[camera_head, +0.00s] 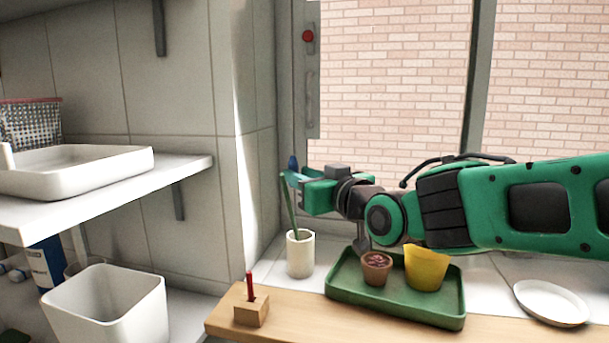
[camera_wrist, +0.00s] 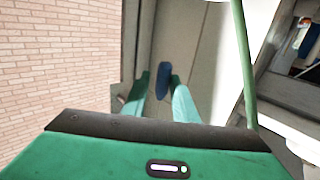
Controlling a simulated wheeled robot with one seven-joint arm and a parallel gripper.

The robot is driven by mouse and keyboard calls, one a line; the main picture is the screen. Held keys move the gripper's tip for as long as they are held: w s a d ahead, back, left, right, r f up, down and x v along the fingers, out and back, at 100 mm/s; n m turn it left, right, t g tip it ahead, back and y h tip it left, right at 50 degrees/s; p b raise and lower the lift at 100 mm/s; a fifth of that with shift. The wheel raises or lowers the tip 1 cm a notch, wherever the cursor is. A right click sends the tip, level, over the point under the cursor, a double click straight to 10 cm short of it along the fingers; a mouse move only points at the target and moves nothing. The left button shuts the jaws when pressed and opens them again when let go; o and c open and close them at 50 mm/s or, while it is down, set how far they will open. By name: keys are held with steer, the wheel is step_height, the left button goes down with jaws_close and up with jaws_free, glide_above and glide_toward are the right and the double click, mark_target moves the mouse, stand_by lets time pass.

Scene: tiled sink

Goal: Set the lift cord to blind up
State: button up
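A small dark-blue piece (camera_head: 293,162), perhaps the lift cord's pull, shows beside the window frame in the head view. My gripper (camera_head: 290,179) is at it, with its teal fingers pointing left. In the wrist view the blue piece (camera_wrist: 163,80) stands between the two fingertips of my gripper (camera_wrist: 161,86). A narrow gap seems to show beside it, so the fingers look open around it rather than shut on it. I make out no cord line and no blind fabric. A red round knob (camera_head: 308,36) sits higher on the window frame's grey strip.
A white cup (camera_head: 300,254) with a green stick stands below my gripper; the stick (camera_wrist: 243,60) rises close by. A green tray (camera_head: 345,288) holds a brown pot and a yellow pot. A wooden block (camera_head: 250,312) with a red peg and a white plate (camera_head: 551,303) stand nearby.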

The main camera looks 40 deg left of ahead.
steer(key=shift+s+r, duration=0.15)
steer(key=shift+r, duration=0.05)
steer(key=v, duration=1)
steer(key=shift+d, duration=0.4)
steer(key=shift+f, duration=0.1)
